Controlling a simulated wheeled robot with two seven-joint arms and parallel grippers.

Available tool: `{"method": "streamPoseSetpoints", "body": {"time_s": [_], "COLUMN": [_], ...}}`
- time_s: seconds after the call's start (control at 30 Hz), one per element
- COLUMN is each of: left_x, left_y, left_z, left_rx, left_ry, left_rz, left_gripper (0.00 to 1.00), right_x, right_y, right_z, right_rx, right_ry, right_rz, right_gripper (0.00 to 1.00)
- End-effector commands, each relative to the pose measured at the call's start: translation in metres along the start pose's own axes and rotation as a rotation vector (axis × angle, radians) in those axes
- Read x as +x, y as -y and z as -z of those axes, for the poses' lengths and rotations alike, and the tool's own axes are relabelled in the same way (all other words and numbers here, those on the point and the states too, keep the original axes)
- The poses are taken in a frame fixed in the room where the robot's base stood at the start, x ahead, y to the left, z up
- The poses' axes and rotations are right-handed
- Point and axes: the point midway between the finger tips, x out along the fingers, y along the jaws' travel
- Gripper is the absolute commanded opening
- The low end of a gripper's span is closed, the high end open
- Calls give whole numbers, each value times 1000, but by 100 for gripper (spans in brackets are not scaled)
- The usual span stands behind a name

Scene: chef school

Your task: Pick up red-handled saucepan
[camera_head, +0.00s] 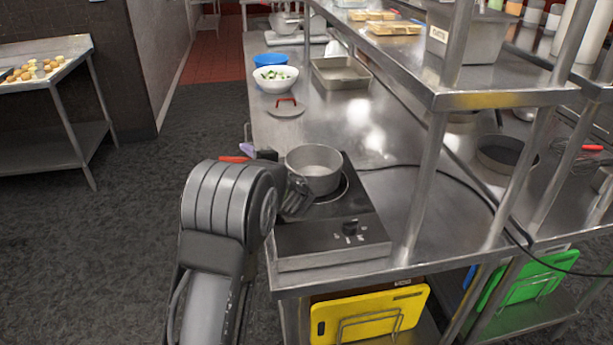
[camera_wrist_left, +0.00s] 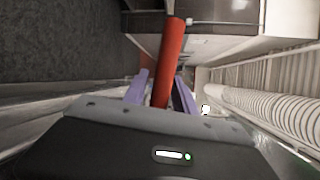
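The grey metal saucepan (camera_head: 314,168) sits upright over the black portable cooker (camera_head: 330,240) near the counter's front end. Its red handle (camera_head: 234,159) points left, past the counter edge, and is partly hidden by my left arm. My left gripper (camera_head: 256,153) is at the handle, with its purple fingertips just showing beyond my wrist. In the left wrist view the red handle (camera_wrist_left: 169,62) runs between the purple fingers of the left gripper (camera_wrist_left: 162,88). Whether both fingers press on it is unclear. My right gripper is in neither view.
A lid with a red handle (camera_head: 286,109), a white bowl of food (camera_head: 275,78) and a metal tray (camera_head: 341,73) stand farther back on the steel counter. A shelf post (camera_head: 424,185) rises right of the cooker.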

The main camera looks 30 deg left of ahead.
Motion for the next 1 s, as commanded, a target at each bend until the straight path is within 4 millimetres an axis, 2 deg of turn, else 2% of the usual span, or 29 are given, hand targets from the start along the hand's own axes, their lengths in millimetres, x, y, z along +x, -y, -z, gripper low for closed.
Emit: {"method": "streamPoseSetpoints", "body": {"time_s": [0.03, 0.4, 1.0], "left_x": [0, 0, 0], "left_y": [0, 0, 0], "left_z": [0, 0, 0], "left_rx": [0, 0, 0], "left_ry": [0, 0, 0], "left_rz": [0, 0, -1], "left_gripper": [28, 0, 0], "right_x": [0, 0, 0], "right_y": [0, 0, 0], "right_z": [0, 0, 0], "right_rx": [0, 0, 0], "right_ry": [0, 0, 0], "right_rz": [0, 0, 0], "right_gripper": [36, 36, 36]}}
